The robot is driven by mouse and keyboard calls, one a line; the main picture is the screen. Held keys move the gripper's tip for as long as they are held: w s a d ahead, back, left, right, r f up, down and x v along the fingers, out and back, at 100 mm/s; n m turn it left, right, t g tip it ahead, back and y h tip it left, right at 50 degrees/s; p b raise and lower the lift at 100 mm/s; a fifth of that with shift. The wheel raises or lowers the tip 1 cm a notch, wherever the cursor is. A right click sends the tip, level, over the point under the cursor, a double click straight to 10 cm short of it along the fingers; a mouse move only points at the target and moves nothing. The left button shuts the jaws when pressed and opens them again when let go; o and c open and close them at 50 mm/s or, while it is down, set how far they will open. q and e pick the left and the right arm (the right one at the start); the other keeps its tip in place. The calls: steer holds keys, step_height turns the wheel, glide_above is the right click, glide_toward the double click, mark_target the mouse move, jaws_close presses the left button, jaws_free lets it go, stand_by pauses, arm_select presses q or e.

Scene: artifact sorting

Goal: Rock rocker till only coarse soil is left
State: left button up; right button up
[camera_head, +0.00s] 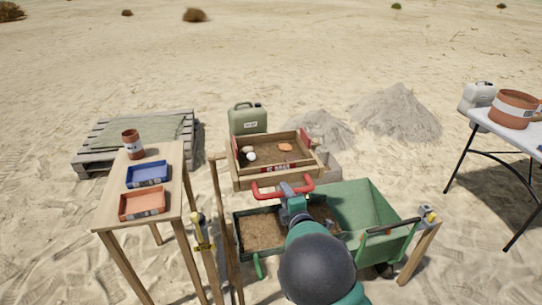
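The rocker (236,180) is a wooden sieve box on a wooden frame, in the middle of the head view. Brown soil (270,151) covers its floor, with pale lumps (250,156) at the left and an orange piece (285,147) near the middle. A red handle (264,195) sticks out at its front. My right gripper (292,188) is at the middle of this handle and looks shut around it; my own gripper partly hides the contact. A green wheelbarrow (362,205) stands below and in front, with brown soil (262,230) in a tray at its left. My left gripper is out of view.
A wooden side table (113,212) at the left holds a blue tray (147,174), an orange tray (142,204) and a clay pot (132,144). A green jerrycan (247,118) stands behind the rocker. Sand piles (398,110) lie behind. A white table (490,124) is at the right.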

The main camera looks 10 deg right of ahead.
steer(key=shift+s+r, duration=0.15)
steer(key=shift+r, duration=0.15)
steer(key=p+v, duration=0.2)
steer(key=v, duration=0.5)
steer(key=shift+s, duration=0.4)
steer(key=shift+d, duration=0.1)
